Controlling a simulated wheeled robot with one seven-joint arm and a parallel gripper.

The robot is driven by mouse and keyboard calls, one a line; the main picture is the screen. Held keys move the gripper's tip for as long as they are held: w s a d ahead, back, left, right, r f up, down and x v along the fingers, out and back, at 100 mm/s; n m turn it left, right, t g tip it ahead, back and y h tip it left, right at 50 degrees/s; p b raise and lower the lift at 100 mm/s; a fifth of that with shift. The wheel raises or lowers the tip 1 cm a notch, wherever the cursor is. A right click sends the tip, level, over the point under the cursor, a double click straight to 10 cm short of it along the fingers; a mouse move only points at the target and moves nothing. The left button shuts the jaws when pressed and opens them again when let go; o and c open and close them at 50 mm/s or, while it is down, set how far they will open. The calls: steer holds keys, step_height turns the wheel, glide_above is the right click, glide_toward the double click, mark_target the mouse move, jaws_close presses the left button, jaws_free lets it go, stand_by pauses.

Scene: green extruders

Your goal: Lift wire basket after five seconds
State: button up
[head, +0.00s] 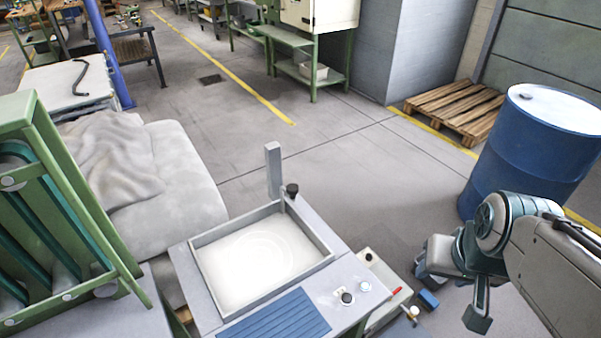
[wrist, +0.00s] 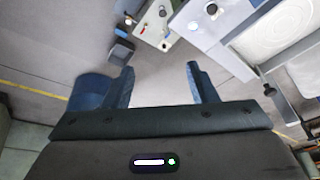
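I cannot make out a wire basket in either view. A grey station in the head view has a square basin (head: 262,262) filled with a pale, milky surface with faint rings. A grey post (head: 273,170) and a black knob (head: 291,190) stand at its far corner. The basin also shows at the upper right of the wrist view (wrist: 278,28). My gripper (wrist: 160,78) is open and empty, its two fingers well apart above the floor. In the head view my arm is at the right, clear of the station.
A blue drum (head: 530,150) stands at the right, behind my arm. A wooden pallet (head: 455,107) lies beyond it. A green frame (head: 65,210) and a grey padded bench (head: 165,175) fill the left. A ribbed blue panel (head: 278,318) fronts the basin. The middle floor is clear.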

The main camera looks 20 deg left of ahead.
steer(key=w+a+f+t+y+b, duration=0.2)
steer(key=w+a+f+t+y, duration=0.15)
steer(key=w+a, duration=0.75)
steer(key=t+h+b, duration=0.3)
steer(key=t+b, duration=0.4)
steer(key=t, duration=0.4)
glide_toward(291, 194)
steer(key=shift+n+y, duration=0.25)
steer(key=shift+n, duration=0.05)
steer(key=w, duration=0.4)
steer(key=w+p, duration=0.1)
steer(key=w, duration=0.6)
steer(key=shift+w+a+r, duration=0.15)
steer(key=shift+w+a, duration=0.2)
